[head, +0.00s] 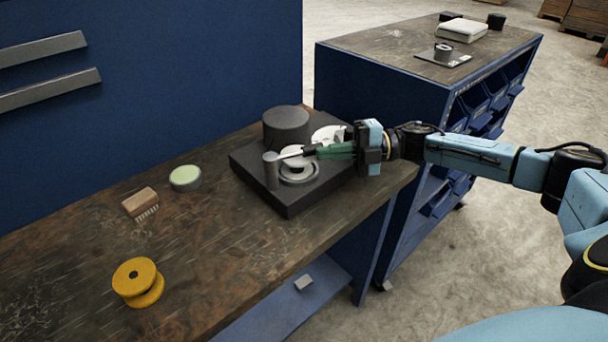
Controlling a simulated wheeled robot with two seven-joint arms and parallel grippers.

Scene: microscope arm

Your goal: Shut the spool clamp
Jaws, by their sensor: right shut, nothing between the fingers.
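The spool clamp, a dark base block (291,208) with a dark cylinder (286,127), a grey post (270,171) and a light round seat (299,172), sits near the workbench's right end. A thin light arm (288,155) runs from the post toward my right gripper. A pale rounded part (328,134) shows behind the gripper. My right gripper (310,152) is shut, its dark green fingers over the base beside the arm's end. Whether they touch the arm cannot be told. The fingers hide part of the clamp. My left gripper is out of view.
A yellow spool (138,279), a wooden brush (140,202) and a round tin with a pale green top (186,177) lie on the workbench (215,245) to the left. A blue cabinet (385,100) stands behind to the right. The bench's front middle is clear.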

